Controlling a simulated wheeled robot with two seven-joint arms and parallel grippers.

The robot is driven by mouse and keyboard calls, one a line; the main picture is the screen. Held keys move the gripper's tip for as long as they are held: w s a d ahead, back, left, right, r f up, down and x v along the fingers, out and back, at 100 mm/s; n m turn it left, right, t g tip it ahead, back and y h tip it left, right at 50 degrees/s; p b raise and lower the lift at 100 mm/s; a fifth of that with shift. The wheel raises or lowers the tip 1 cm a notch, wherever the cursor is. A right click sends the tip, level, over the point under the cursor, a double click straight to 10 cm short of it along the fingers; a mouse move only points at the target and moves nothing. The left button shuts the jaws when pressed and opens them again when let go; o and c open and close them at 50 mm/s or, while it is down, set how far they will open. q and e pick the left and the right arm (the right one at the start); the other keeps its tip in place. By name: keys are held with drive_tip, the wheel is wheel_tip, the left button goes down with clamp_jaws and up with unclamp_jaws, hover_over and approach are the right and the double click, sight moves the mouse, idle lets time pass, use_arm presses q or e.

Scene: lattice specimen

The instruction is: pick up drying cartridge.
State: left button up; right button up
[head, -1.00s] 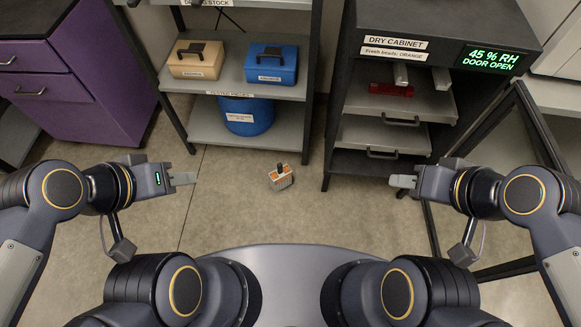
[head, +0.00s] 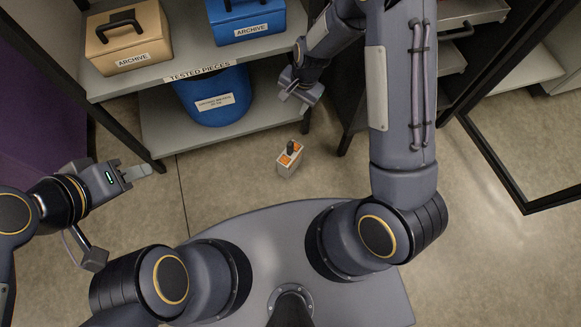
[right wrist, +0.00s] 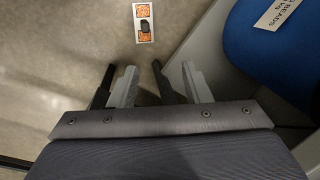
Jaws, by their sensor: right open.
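The drying cartridge (head: 289,159) is a small pale block with orange panels and a dark knob on top. It stands on the floor in front of the shelf rack. It also shows near the top of the right wrist view (right wrist: 144,23), beyond the fingertips. My right gripper (head: 299,90) hangs above and behind it, near the lower shelf's right end. In the right wrist view its fingers (right wrist: 155,78) are apart with nothing between them. My left gripper (head: 142,172) is empty at the left, over the floor, away from the cartridge; its finger gap is unclear.
The rack's lower shelf (head: 160,137) carries a blue drum (head: 213,97). A tan case (head: 128,38) and a blue case (head: 246,18) sit above. The dry cabinet's open glass door frame (head: 495,165) stands at right. Floor around the cartridge is clear.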

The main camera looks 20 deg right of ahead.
sight(289, 143)
drive_tip(key=shift+m+g+h, duration=0.4)
drive_tip(key=shift+h, duration=0.5)
drive_tip(key=f+b, duration=0.2)
drive_tip(key=f, duration=0.5)
drive_tip(key=a+f+b, duration=0.1)
drive_tip(key=f+b, duration=0.1)
drive_tip(key=f, duration=0.6)
drive_tip(key=a+f+b, duration=0.1)
drive_tip(key=f+b, duration=0.1)
drive_tip(key=f, duration=0.6)
drive_tip(key=shift+s, duration=0.4)
wheel_tip(289, 143, down, 6)
drive_tip(key=b, duration=0.3)
drive_tip(key=shift+d+r, duration=0.15)
use_arm(q)
wheel_tip(289, 143, down, 11)
use_arm(e)
drive_tip(key=shift+r, duration=0.1)
clamp_jaws()
